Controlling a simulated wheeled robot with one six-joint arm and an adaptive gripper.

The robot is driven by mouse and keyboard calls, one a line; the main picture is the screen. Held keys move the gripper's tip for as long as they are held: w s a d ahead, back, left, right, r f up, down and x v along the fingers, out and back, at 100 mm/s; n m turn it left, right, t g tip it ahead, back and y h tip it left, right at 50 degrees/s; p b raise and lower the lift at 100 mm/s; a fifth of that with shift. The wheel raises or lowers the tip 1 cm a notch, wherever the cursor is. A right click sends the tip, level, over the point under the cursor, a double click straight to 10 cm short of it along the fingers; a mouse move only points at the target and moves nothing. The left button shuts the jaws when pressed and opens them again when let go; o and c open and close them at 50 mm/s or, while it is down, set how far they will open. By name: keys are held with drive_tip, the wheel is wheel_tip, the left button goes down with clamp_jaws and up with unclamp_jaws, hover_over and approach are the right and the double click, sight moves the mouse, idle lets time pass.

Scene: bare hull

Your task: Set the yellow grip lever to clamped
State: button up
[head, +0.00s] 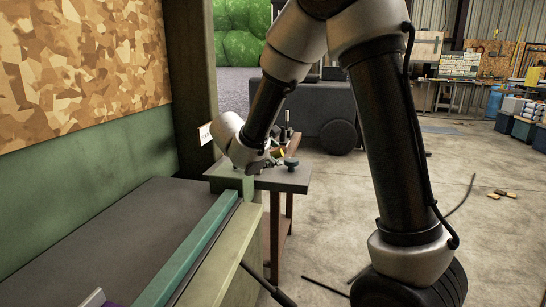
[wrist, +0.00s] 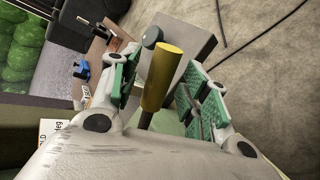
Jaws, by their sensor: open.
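The yellow grip lever (wrist: 163,75) shows in the wrist view as a yellow cylinder on a darker stem. It stands between the two green-padded fingers of my gripper (wrist: 167,88). The fingers are spread, with a visible gap on the right side; the left finger is close to the lever, and I cannot tell whether it touches. In the head view only a small yellow bit of the lever (head: 282,153) shows beside my gripper (head: 266,163), over the small grey table. The lever's base is mostly hidden by my gripper.
A round dark knob (wrist: 152,38) stands just beyond the lever on the grey tabletop (wrist: 185,38). A blue item (wrist: 81,69) and a dark upright fitting lie to the left. A long bench with a teal rail (head: 190,250) fills the head view's lower left. Open floor lies right.

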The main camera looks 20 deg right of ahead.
drive_tip(key=v, duration=1)
drive_tip(key=shift+s, duration=0.15)
drive_tip(key=shift+f, duration=0.1)
drive_tip(key=s+d+f+m+g+y, duration=0.2)
drive_tip(key=s+d+m+g, duration=0.15)
drive_tip(key=s, duration=0.35)
drive_tip(key=s+d+f+m+g+y, duration=0.2)
drive_tip(key=s+d+f+g, duration=0.15)
drive_tip(key=s, duration=0.45)
drive_tip(key=s+d+r+m+t+y, duration=0.1)
drive_tip(key=s+d+r+m+y, duration=0.1)
drive_tip(key=s, duration=0.4)
drive_tip(key=s+d+r+m+t+y, duration=0.2)
drive_tip(key=s+d+r+m, duration=0.2)
drive_tip(key=s+m, duration=0.2)
drive_tip(key=shift+s+d+t+y, duration=0.3)
drive_tip(key=shift+s+d+y, duration=0.1)
drive_tip(key=shift+s, duration=0.2)
